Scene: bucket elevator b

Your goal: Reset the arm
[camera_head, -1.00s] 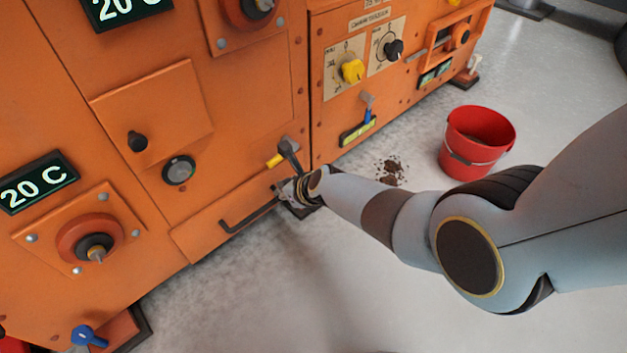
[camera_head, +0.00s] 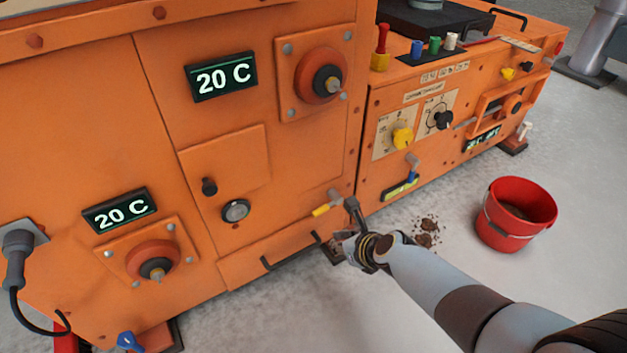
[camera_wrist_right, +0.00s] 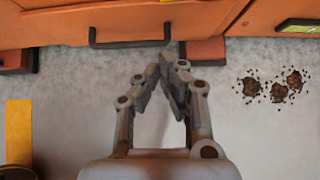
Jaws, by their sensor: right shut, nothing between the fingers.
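My right arm (camera_head: 440,285) comes in from the lower right in the head view. Its gripper (camera_head: 345,240) is low in front of the orange machine (camera_head: 290,190), close to a black bar handle (camera_head: 290,248). In the right wrist view the gripper (camera_wrist_right: 165,70) has its fingertips together with nothing between them. The black handle (camera_wrist_right: 130,43) lies just beyond the fingertips there, apart from them as far as I can tell. My left gripper is not in view.
A red bucket (camera_head: 515,215) stands on the grey floor at right. Brown dirt (camera_head: 427,232) lies on the floor between bucket and machine; it also shows in the right wrist view (camera_wrist_right: 275,87). A yellow-tipped lever (camera_head: 322,210) juts out above the gripper.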

